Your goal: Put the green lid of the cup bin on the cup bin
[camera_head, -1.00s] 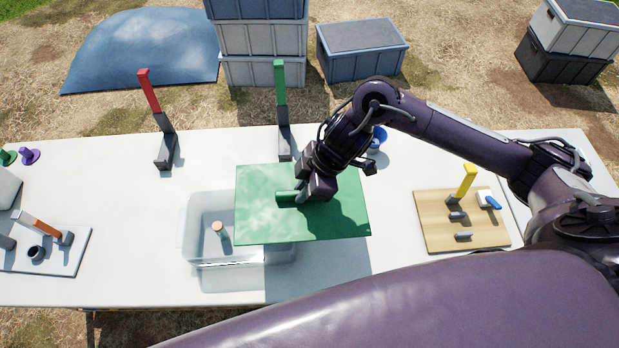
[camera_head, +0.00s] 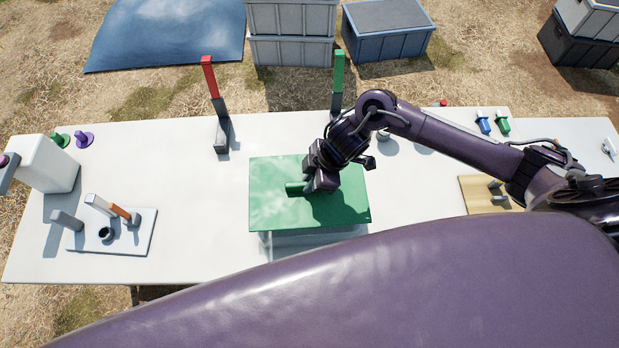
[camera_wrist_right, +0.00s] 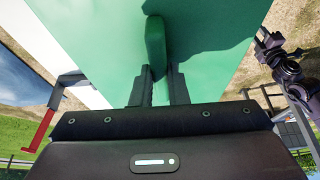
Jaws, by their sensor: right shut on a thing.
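The green lid (camera_head: 275,213) is a flat rectangular plate with a bar handle (camera_head: 294,188) on top. My right gripper (camera_head: 312,187) is shut on this handle; the right wrist view shows both fingers around the green handle (camera_wrist_right: 155,45). The clear cup bin (camera_head: 310,237) stands on the white table under the lid, and only its near wall shows. The lid covers the bin's opening in the head view. I cannot tell whether the lid touches the rim all round. My left gripper is not in view.
A red-topped post (camera_head: 213,95) and a green-topped post (camera_head: 337,85) stand behind the bin. A white tray (camera_head: 130,240) with small tools lies at the left, a wooden board (camera_head: 475,195) at the right. The table between the tray and the bin is clear.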

